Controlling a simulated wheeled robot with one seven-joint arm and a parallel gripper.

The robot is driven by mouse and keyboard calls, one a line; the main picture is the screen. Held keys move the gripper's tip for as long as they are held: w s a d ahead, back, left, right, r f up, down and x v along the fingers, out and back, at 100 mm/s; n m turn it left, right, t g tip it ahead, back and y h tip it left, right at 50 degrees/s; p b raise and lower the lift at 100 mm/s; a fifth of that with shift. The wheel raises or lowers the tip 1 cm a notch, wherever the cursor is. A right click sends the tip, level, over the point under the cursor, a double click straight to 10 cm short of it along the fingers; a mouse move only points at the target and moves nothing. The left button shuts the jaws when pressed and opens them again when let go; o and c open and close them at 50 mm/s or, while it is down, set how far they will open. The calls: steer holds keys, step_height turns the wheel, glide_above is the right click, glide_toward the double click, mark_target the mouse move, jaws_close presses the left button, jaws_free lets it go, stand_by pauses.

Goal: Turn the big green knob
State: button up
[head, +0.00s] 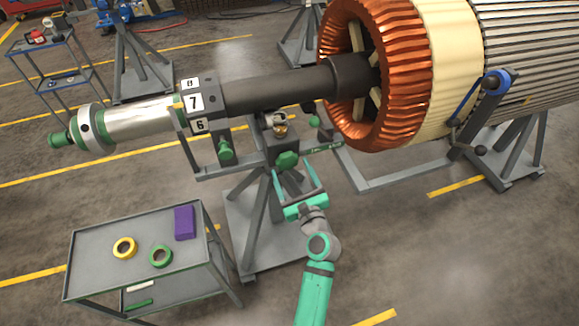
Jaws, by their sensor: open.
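The big green knob (287,160) sits on the front of the grey stand head under the dark shaft. My gripper (294,168) is open, with one finger to the left and one to the right. Its fingertips are close below the knob in the picture, and the space between them looks empty. I cannot tell whether either finger touches the knob.
A smaller green knob (226,151) hangs to the left, under the numbered block (195,103). A grey cart (100,250) at lower left holds a yellow ring (124,239), a green ring (151,257) and a purple block (184,222).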

steer(key=shift+x, duration=1.25)
steer(key=shift+c, duration=0.7)
steer(key=c, duration=0.9)
steer(key=shift+n, duration=0.4)
